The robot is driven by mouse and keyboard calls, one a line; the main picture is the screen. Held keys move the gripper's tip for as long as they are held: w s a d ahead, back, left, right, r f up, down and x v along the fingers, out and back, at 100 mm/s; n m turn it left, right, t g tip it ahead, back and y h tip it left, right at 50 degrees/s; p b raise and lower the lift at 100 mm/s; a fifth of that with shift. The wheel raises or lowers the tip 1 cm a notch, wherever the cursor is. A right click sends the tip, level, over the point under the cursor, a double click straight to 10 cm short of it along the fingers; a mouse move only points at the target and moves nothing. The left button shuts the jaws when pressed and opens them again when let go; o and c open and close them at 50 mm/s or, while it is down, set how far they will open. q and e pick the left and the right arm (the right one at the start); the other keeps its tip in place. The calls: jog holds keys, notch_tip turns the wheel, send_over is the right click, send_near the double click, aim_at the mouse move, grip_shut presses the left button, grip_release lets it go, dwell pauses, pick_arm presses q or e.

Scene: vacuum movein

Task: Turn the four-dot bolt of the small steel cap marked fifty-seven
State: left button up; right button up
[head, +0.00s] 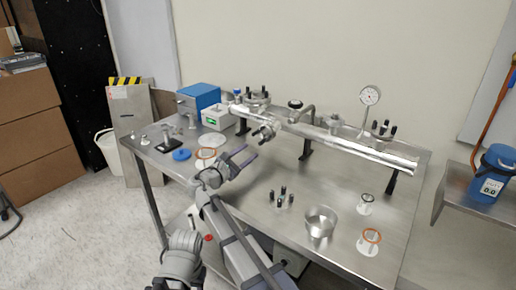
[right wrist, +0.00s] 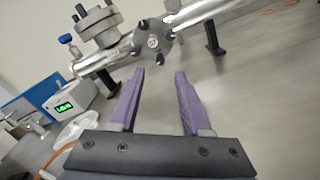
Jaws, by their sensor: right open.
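A small round steel cap (head: 264,132) with dark bolts around its rim sits on a short branch of the steel pipe. It also shows in the right wrist view (right wrist: 153,42), facing the camera, with a bright mark at its middle too small to read. I cannot tell the dots on its bolts. My right gripper (head: 246,154) is open and empty, just in front of and below the cap. In the right wrist view its two purple fingers (right wrist: 160,72) point toward the cap, apart from it.
The steel pipe (head: 350,150) runs along the back of the metal table (head: 250,220). A larger bolted flange (right wrist: 100,28) stands left of the cap. A white box with a green display (head: 217,117) stands at left. Several loose bolts (head: 281,198) and a steel cup (head: 320,222) stand at front right.

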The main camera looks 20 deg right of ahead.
aim_at(259, 145)
jog(key=x, duration=0.6)
jog(key=shift+w+d, duration=0.15)
jog(key=shift+d, duration=0.05)
grip_shut()
dwell(0.5)
